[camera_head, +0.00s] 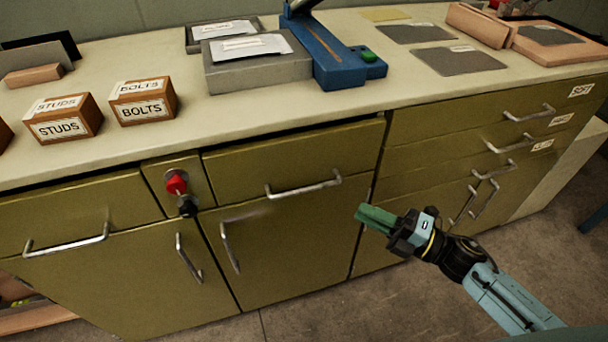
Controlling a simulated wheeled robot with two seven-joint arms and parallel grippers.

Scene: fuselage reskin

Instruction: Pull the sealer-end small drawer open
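The bench front has several olive drawers with metal bar handles. A middle drawer (290,160) has its handle (303,186) at its lower edge. A left drawer (70,212) has its handle (66,242) low on its front. At the right is a stack of shallow drawers with a top drawer (450,117). All look shut. I cannot tell which is the sealer-end small drawer; no sealer label is readable. My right gripper (372,217) has green fingers and is in front of the cabinet, right of and below the middle handle, apart from it. Its finger gap is unclear. My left gripper is out of view.
A red knob (176,182) sticks out between the left and middle drawers. Cabinet doors with upright handles (230,248) are below. STUDS (64,119) and BOLTS (143,103) boxes and a blue tool (335,60) stand on the worktop. The floor in front is clear.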

